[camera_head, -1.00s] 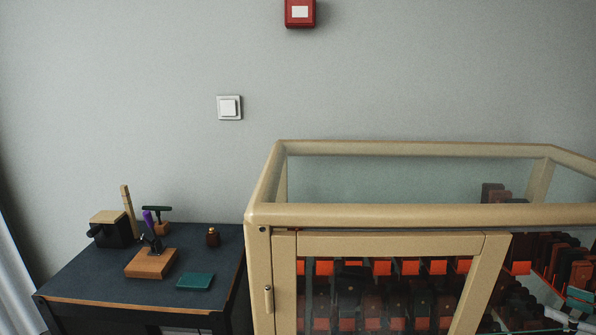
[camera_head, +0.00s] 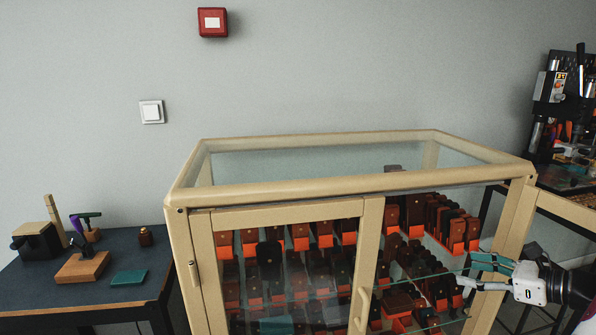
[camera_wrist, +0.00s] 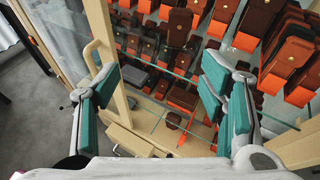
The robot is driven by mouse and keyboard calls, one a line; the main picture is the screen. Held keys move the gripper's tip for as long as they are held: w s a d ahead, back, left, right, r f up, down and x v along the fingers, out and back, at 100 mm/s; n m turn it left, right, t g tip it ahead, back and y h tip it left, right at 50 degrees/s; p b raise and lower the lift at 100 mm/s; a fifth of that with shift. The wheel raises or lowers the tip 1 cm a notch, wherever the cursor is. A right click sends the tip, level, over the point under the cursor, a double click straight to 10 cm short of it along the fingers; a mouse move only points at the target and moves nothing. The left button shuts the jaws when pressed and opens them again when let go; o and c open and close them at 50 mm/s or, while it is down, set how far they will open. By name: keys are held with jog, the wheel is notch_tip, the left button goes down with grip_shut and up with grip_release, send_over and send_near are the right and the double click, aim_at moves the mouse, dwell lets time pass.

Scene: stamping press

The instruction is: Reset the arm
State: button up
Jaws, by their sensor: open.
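My gripper (camera_head: 475,273) shows at the right of the head view, with teal pads on its fingers. It is at the open right side of the beige glass cabinet (camera_head: 283,192), near a glass shelf edge. In the wrist view my gripper (camera_wrist: 160,92) has its two fingers spread wide apart. Nothing is between the fingertips. Behind them are the cabinet's shelves with brown leather pieces (camera_wrist: 295,52) in orange holders. My arm comes in from the lower right of the head view; most of it is out of frame.
An open cabinet door (camera_head: 566,212) stands at the right. The closed left door has a handle (camera_wrist: 97,57) close to my left finger. A dark table (camera_head: 45,290) with small tools stands at the left. A press (camera_head: 550,90) stands at the far right.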

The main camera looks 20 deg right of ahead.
jog(key=w+a+r+n+g+y+p, duration=0.1)
jog(key=a+r+n+g, duration=0.3)
jog(key=a, duration=0.5)
jog(key=w+a+r+n+g+y+p, duration=0.1)
jog(key=w+a+r+n+g, duration=0.1)
jog(key=a+r+n, duration=0.35)
jog(key=w+a+r+n+g+y+p, duration=0.1)
jog(key=a+r+n+g, duration=0.3)
jog(key=a, duration=0.7)
jog(key=s+a+r+n+h+p, duration=0.1)
jog(key=s+a+r+n+h, duration=0.2)
jog(key=s+a+n, duration=0.4)
jog(key=s+a+r+n+h+p, duration=0.2)
jog(key=s+a+n, duration=0.5)
jog(key=n, duration=0.5)
jog(key=shift+s+a+r+t+h, duration=0.4)
jog(key=shift+r+h, duration=0.3)
jog(key=shift+r, duration=0.25)
